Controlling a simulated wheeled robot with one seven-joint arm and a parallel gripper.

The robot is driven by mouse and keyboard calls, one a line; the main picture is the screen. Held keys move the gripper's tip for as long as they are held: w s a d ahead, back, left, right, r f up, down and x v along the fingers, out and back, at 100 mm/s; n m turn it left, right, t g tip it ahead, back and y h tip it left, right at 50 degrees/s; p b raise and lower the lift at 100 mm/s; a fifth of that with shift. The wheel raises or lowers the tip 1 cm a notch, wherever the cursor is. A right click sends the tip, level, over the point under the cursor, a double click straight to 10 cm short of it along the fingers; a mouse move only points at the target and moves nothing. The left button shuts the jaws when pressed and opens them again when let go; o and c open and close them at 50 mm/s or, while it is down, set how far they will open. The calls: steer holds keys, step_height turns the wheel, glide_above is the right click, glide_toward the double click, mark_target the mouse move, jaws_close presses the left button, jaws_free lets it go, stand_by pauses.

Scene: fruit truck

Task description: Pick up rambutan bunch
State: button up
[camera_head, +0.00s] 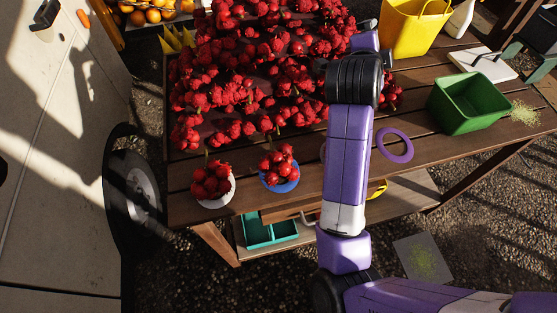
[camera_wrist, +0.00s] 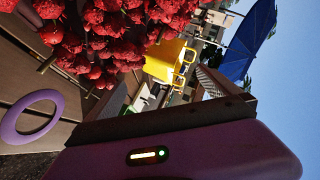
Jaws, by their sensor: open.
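Red rambutan bunches (camera_head: 240,90) with green-brown stems are heaped over the left and middle of the wooden table in the head view. They also show at the top left of the wrist view (camera_wrist: 110,30). Two small heaps of rambutan sit in a white bowl (camera_head: 222,199) and a blue bowl (camera_head: 283,186) at the front edge. My gripper (camera_head: 367,34) is at the right side of the large heap, mostly hidden by my own arm. It is open, and no bunch shows between its fingers.
A yellow bucket (camera_head: 414,28) stands behind my gripper at the table's back. A green bin (camera_head: 467,103) and a white board (camera_head: 482,64) are to the right. A purple ring (camera_head: 409,146) lies beside my arm. The wooden table (camera_head: 420,158) is clear in front of the bin.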

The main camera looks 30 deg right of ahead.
steer(key=a+f+m+g+y, duration=0.2)
steer(key=a+f+m+g, duration=0.1)
steer(key=a+m, duration=0.1)
steer(key=m+g+y+p, duration=0.1)
steer(key=m+g+y, duration=0.3)
steer(key=m+y, duration=0.45)
glide_above(274, 154)
steer(key=shift+n+y, duration=0.65)
steer(key=shift+n, duration=0.2)
steer(key=f, duration=0.6)
steer(key=shift+s+f, duration=0.25)
steer(key=shift+s, duration=0.1)
steer(key=shift+a+f, duration=0.2)
steer(key=shift+f, duration=0.55)
steer(key=shift+w+d+f+p, duration=0.15)
steer(key=shift+f+p, duration=0.2)
steer(key=shift+f, duration=1.2)
steer(key=shift+w+d+f+p, duration=0.1)
steer(key=shift+f+p, duration=0.2)
steer(key=shift+f, duration=1.25)
steer(key=c, duration=0.8)
